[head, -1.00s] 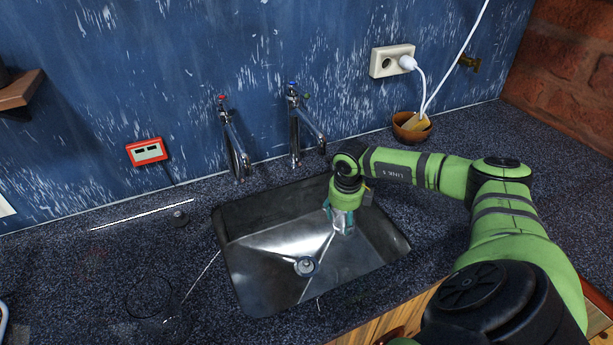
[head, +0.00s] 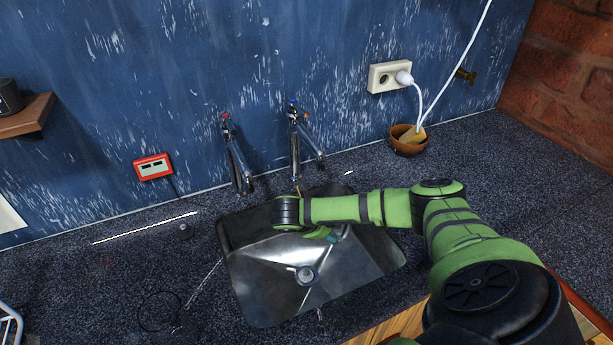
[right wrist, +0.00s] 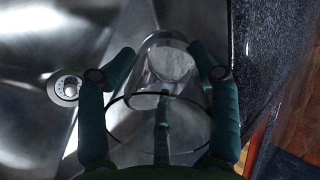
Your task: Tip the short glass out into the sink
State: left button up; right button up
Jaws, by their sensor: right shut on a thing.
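The glass is not clearly visible there. The drain (head: 305,275) lies below and in front of the gripper. My left gripper is not in view.
Two taps (head: 236,155) (head: 305,145) stand behind the sink, close to my right wrist. A brown bowl (head: 408,140) with a sponge stands at the back right. The dark counter (head: 110,285) left of the sink is mostly clear.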

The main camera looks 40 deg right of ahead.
jog(key=shift+r+h, duration=0.5)
jog(key=shift+h, duration=0.5)
jog(key=shift+r, duration=0.15)
jog(key=shift+r+h, duration=0.25)
jog(key=shift+h, duration=0.55)
jog(key=shift+w+r+h+b, duration=0.1)
jog(key=shift+r+h+b, duration=0.1)
jog(key=shift+h+b, duration=0.4)
jog(key=shift+a+r+p, duration=0.1)
jog(key=shift+r+p, duration=0.25)
jog(key=shift+p, duration=0.1)
jog(key=shift+f, duration=0.1)
jog(key=shift+h, duration=0.3)
jog(key=shift+a+p, duration=0.1)
jog(key=shift+p, duration=0.35)
